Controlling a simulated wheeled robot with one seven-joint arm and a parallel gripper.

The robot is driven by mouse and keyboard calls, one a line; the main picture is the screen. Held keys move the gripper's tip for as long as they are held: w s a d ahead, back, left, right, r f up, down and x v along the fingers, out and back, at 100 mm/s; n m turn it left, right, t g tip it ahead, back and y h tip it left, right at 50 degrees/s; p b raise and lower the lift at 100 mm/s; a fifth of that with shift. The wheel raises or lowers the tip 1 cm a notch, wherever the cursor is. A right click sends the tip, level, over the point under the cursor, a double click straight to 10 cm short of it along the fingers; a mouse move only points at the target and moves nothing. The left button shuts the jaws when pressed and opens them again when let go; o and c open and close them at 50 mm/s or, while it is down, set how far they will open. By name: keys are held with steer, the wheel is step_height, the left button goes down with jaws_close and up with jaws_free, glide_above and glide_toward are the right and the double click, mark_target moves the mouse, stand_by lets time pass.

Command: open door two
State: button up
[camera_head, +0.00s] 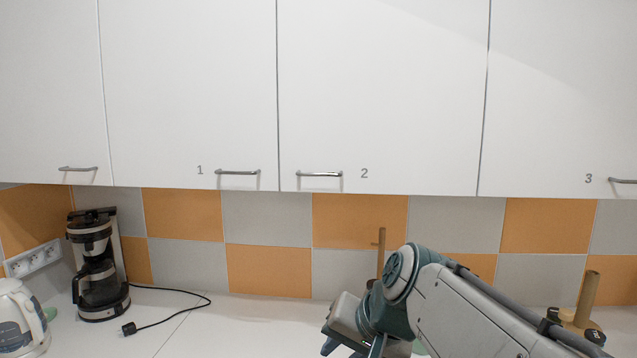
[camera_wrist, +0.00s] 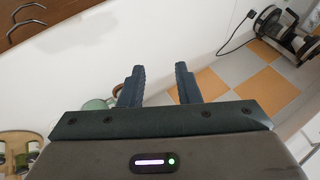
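Door two (camera_head: 385,100) is a white wall cabinet door marked "2" and is shut. Its metal bar handle (camera_head: 319,174) sits at its lower left corner. My gripper shows at the bottom of the head view, low over the counter, below and apart from the handle, with its fingertips partly cut off. In the wrist view my gripper (camera_wrist: 160,75) has its two dark fingers spread with a gap between them and nothing in it. The handle of door two does not show clearly in the wrist view.
Door one (camera_head: 190,90) and door three (camera_head: 570,100) are shut on either side. A coffee maker (camera_head: 97,265) with a black cord and a white kettle (camera_head: 20,318) stand at the left. A wooden paper-towel stand (camera_head: 587,300) is at the right. The counter's middle left is mostly clear.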

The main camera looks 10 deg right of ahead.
steer(key=w+d+r+m+t+y+b, duration=0.1)
steer(key=w+d+r+m+t, duration=0.15)
steer(key=w+r, duration=0.35)
steer(key=w+d+r+m+t+y+b, duration=0.2)
steer(key=w+r+m, duration=0.1)
steer(key=w+r, duration=0.3)
steer(key=m+t+y, duration=0.1)
steer(key=m+t, duration=0.2)
steer(key=t, duration=0.1)
glide_toward(321, 175)
steer(key=p+x, duration=0.3)
steer(key=x, duration=0.6)
steer(key=shift+w, duration=0.1)
jaws_close()
